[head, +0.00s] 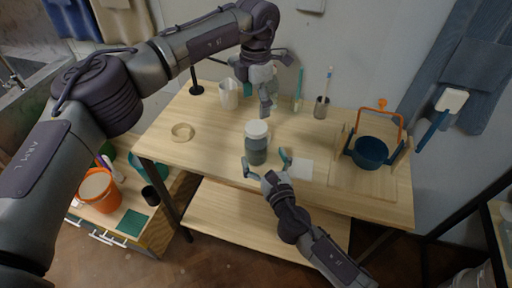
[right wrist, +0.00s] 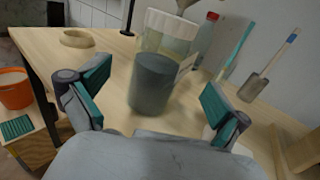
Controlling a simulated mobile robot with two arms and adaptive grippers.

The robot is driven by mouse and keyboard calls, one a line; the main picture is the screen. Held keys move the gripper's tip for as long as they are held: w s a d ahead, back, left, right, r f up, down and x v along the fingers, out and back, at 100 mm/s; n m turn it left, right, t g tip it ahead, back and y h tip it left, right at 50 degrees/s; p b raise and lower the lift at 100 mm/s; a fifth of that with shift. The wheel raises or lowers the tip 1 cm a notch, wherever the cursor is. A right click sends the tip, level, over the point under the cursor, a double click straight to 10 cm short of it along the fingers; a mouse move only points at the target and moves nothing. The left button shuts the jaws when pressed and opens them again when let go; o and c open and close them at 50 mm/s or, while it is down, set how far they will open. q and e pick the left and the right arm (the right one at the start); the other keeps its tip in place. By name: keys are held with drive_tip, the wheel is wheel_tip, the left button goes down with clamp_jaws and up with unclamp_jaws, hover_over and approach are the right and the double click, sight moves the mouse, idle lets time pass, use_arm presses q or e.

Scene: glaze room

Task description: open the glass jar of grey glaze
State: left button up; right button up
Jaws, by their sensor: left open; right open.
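The glass jar of grey glaze (head: 256,152) stands upright on the wooden table, with its white lid (head: 257,129) on top. In the right wrist view the jar (right wrist: 152,88) is between my right gripper's fingers, with clear gaps on both sides, and its pale lid (right wrist: 172,28) shows above. My right gripper (head: 267,164) is open, low at the near side of the jar. My left gripper (head: 264,101) is open and empty, above and behind the lid. One of its fingers partly hides the other.
A white pitcher (head: 228,95) and a brush cup (head: 321,109) stand at the back. A beige ring (head: 182,132) lies left on the table (head: 210,158). White paper (head: 300,169) lies beside the jar.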

sight(256, 141)
drive_tip(key=x, duration=0.6)
drive_tip(key=shift+w, duration=0.15)
